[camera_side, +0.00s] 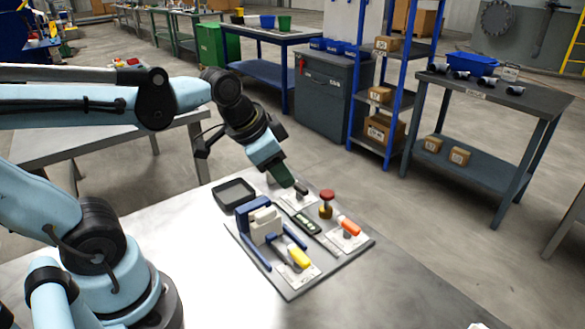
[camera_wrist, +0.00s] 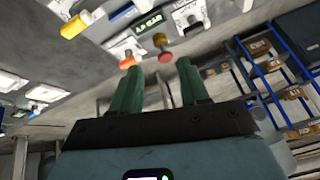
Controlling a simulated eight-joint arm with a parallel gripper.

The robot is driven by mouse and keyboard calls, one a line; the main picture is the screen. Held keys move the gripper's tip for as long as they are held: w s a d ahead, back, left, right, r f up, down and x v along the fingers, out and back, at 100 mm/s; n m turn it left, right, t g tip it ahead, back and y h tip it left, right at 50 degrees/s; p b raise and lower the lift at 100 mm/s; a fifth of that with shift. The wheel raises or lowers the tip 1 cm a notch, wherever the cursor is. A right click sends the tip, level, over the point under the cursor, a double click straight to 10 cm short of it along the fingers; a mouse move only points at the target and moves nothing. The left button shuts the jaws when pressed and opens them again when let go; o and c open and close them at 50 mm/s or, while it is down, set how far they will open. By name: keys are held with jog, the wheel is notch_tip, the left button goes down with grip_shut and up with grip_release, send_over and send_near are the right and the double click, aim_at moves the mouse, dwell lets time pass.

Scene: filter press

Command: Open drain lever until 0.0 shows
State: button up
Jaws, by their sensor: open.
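The filter press (camera_side: 262,222) has a blue frame and pale plates, and stands on a grey board (camera_side: 290,291). A yellow-handled lever (camera_side: 299,256) is at the board's front; an orange-handled lever (camera_side: 348,226) is at its right. Their labels are too small to read, so I cannot tell which is the drain lever. The dark display (camera_side: 307,222) shows green characters in the wrist view (camera_wrist: 149,21), apparently ending in "BAR"; the digits are unclear. My gripper (camera_side: 291,184) is open above the board's back part. In the wrist view, its green fingers (camera_wrist: 160,66) are apart, with nothing visibly held.
A red knob on a brass stem (camera_side: 327,198) stands near the board's back right. A white plate (camera_side: 293,203) with a grey fitting lies beneath my gripper. A black tray (camera_side: 234,206) sits behind the press. The pale tabletop (camera_side: 205,290) is clear at the front left.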

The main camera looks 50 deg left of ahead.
jog(key=w+a+r+m+g, duration=0.2)
jog(key=w+a+m+g, duration=0.1)
jog(key=w+m, duration=0.35)
jog(key=m+g, duration=0.3)
jog(key=m, duration=0.5)
send_over(300, 185)
jog(key=f, duration=0.2)
notch_tip(300, 185, down, 12)
jog(key=shift+r, duration=0.1)
jog(key=shift+c, duration=0.2)
grip_shut()
